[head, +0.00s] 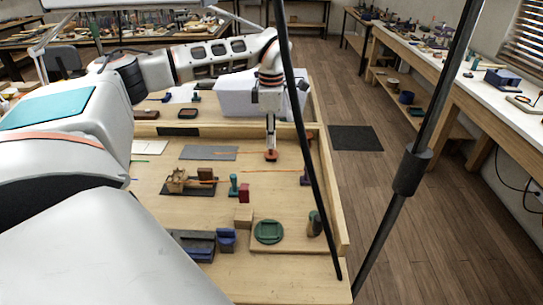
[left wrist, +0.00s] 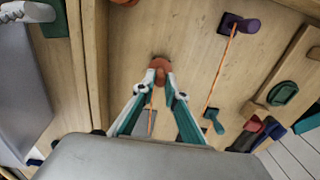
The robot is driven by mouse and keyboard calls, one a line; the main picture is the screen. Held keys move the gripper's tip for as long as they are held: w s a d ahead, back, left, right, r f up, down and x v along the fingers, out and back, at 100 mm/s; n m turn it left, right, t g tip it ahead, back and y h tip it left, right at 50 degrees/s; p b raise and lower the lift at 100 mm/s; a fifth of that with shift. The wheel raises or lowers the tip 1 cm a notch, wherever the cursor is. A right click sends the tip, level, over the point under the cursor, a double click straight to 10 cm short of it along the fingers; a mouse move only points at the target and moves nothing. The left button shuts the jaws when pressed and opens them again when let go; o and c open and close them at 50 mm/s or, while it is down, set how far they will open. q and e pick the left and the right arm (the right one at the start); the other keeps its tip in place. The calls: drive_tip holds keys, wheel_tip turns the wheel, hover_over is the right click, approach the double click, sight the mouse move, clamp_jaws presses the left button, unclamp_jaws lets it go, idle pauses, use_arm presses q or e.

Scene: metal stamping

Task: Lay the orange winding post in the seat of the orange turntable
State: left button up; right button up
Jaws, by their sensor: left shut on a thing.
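My left gripper (head: 271,147) points down over the wooden bench, with its fingers closed around an orange post-like piece (head: 271,156). In the left wrist view the fingertips (left wrist: 160,80) meet on its narrow part, and its wider round orange end (left wrist: 160,63) shows just beyond them. I take this piece to be the orange winding post. Whether its lower end touches the surface I cannot tell. I cannot make out an orange turntable or its seat in either view. A green turntable (head: 268,232) sits on a wooden board at the front right. My right gripper is not in view.
A purple post (head: 305,179) stands near the raised right edge (head: 327,185). A grey plate (head: 208,153) lies left of the gripper. Thin orange cords cross the bench.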

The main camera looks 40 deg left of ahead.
use_arm(q)
drive_tip(key=shift+r, duration=3.35)
drive_tip(key=shift+s+f, duration=0.1)
